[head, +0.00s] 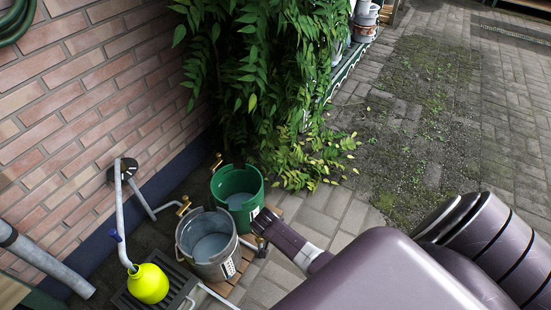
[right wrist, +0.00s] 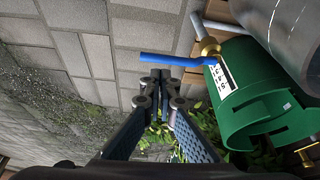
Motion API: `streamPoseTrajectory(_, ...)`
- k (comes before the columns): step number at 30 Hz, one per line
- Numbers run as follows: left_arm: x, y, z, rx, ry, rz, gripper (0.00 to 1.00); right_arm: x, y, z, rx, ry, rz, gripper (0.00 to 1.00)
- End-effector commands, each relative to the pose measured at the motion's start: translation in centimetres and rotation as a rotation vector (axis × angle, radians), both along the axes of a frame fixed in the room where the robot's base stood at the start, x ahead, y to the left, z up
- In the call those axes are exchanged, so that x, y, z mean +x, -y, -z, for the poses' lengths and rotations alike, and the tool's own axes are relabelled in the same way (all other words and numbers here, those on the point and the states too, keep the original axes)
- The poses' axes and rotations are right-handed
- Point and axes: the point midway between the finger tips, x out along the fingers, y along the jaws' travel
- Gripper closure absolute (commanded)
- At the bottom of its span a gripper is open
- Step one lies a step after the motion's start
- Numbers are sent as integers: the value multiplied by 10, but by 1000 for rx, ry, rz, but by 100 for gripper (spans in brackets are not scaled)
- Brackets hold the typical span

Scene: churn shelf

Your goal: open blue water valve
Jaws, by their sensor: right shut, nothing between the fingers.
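In the right wrist view a blue valve lever (right wrist: 165,59) extends sideways from a brass valve body (right wrist: 208,48) next to the green bucket (right wrist: 265,100). My right gripper (right wrist: 160,76) is shut and empty, its tips close to the lever; I cannot tell if they touch. In the head view my right gripper (head: 259,222) is beside the green bucket (head: 236,184) and grey bucket (head: 205,258), and I cannot make out this lever there. My left gripper is not in view.
Both buckets hold water and stand on a low wooden platform (head: 247,243). A yellow-green container (head: 148,284) stands on a dark drain grate (head: 120,301) at the left. A brick wall (head: 70,90) and hanging foliage (head: 250,60) border the spot. Paving (head: 350,225) to the right is open.

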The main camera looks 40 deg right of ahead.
Motion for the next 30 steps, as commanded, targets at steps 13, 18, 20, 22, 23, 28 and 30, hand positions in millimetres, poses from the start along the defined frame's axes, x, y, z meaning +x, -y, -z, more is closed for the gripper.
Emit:
streamPoseTrajectory(13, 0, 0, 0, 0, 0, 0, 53, -9, -19, -62, -2, 5, 1, 100)
streamPoseTrajectory(18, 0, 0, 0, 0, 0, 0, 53, -11, -22, -74, -3, 3, 2, 100)
streamPoseTrajectory(20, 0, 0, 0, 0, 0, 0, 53, -12, -23, -76, -3, 2, 2, 100)
streamPoseTrajectory(22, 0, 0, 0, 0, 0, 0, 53, -12, -23, -77, -3, 2, 2, 100)
streamPoseTrajectory(23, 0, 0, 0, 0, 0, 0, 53, -12, -23, -77, -3, 2, 2, 100)
streamPoseTrajectory(28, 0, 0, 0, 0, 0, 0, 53, -12, -23, -77, -3, 2, 2, 100)
streamPoseTrajectory(30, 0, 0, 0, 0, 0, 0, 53, -12, -23, -77, -3, 2, 2, 100)
